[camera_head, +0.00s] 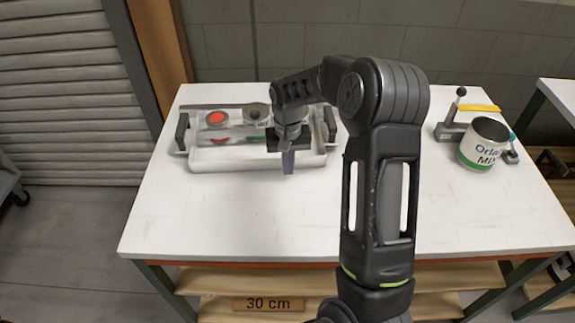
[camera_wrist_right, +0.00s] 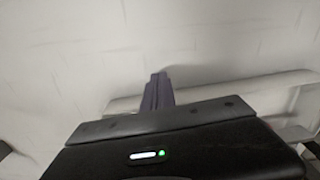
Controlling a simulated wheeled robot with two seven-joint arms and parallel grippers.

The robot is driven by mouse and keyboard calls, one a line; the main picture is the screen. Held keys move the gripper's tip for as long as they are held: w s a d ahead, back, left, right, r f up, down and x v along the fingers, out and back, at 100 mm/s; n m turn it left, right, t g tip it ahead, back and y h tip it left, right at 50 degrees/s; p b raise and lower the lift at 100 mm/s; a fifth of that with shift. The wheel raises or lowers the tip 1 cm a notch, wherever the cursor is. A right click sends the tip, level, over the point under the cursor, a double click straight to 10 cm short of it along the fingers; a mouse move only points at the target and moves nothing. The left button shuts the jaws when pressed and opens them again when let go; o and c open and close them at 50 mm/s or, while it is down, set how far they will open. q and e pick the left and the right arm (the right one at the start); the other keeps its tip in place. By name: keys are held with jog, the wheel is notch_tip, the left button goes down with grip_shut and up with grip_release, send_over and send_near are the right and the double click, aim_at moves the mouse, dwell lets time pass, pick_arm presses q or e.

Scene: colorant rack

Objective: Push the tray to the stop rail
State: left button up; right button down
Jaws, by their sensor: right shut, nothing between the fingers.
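The white tray (camera_head: 205,160) with black side handles stands at the back left of the white table in the head view. It holds a container with a red-orange top (camera_head: 216,119) and a dark-topped one (camera_head: 256,111). The stop rail (camera_head: 200,106) appears as a grey bar behind the tray, partly hidden by it. My right gripper (camera_head: 288,164) is shut and empty, fingers pointing down at the tray's front wall, right of its middle. In the right wrist view its fingers (camera_wrist_right: 157,90) are close to the tray wall (camera_wrist_right: 220,92); I cannot tell whether they touch. My left gripper is not in view.
A white can with a green band (camera_head: 478,150) stands at the table's right, next to a grey clamp-like fixture with a yellow bar (camera_head: 478,108). The front and middle of the white tabletop (camera_head: 240,220) are clear. Another table edge (camera_head: 558,95) shows at far right.

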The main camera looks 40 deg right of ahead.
jog(key=r, duration=0.1)
jog(key=s+a+r, duration=0.1)
jog(key=shift+a+r, duration=0.1)
jog(key=shift+r, duration=0.25)
notch_tip(320, 180, up, 7)
jog(key=b, duration=0.1)
jog(key=shift+w+r, duration=0.15)
